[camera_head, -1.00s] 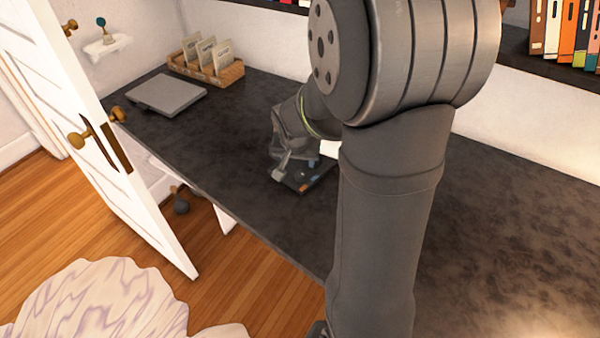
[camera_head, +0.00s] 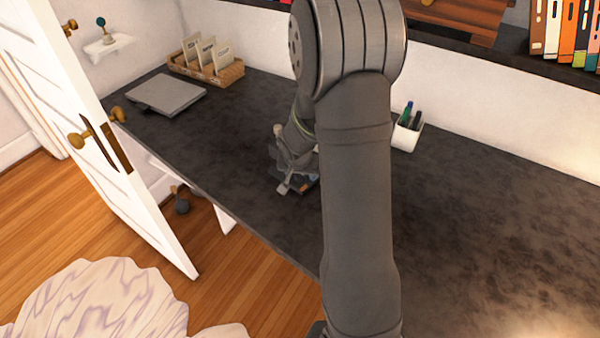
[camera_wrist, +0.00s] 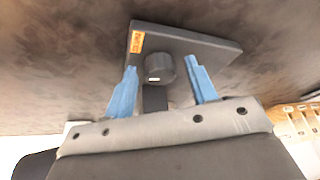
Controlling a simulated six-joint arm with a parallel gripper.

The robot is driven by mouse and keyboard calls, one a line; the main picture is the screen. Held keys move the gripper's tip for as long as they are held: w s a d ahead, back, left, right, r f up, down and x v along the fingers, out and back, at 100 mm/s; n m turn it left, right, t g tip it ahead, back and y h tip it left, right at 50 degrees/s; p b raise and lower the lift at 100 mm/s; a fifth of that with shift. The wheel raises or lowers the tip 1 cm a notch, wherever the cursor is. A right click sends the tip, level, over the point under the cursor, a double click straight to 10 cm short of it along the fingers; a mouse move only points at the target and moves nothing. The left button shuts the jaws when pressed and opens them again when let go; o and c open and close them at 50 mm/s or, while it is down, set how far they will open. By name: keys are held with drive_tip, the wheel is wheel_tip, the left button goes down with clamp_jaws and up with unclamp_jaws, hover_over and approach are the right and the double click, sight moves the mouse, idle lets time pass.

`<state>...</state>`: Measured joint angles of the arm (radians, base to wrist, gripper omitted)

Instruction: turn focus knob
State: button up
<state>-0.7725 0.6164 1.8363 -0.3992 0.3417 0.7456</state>
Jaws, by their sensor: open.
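The focus knob (camera_wrist: 159,68) is a dark round knob with a small white mark, in the wrist view. It sits on a dark flat base (camera_wrist: 195,42) with an orange label (camera_wrist: 137,42) at its left corner. My gripper (camera_wrist: 164,80) is open, with one blue finger on each side of the knob, and no finger clearly touches it. In the head view my gripper (camera_head: 290,183) is low over the desk at the device, small and partly blurred. My arm hides most of the device there.
The dark desk (camera_head: 480,220) is mostly clear on the right. A pen cup (camera_head: 407,135) stands by the wall. A grey flat laptop-like slab (camera_head: 166,94) and a wooden card tray (camera_head: 205,68) lie at the back left. An open white door (camera_head: 100,130) stands at the left.

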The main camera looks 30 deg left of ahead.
drive_tip(key=c, duration=1)
drive_tip(key=shift+n, duration=0.4)
drive_tip(key=shift+w+d+n+g+y, duration=0.1)
drive_tip(key=shift+n+g+y, duration=0.25)
drive_tip(key=shift+n, duration=0.7)
drive_tip(key=shift+w+d+n+g+y, duration=0.15)
drive_tip(key=shift+n+y, duration=0.4)
drive_tip(key=shift+n, duration=0.5)
drive_tip(key=shift+n+g+y, duration=0.3)
drive_tip(key=shift+n+g, duration=0.3)
drive_tip(key=shift+n, duration=1.5)
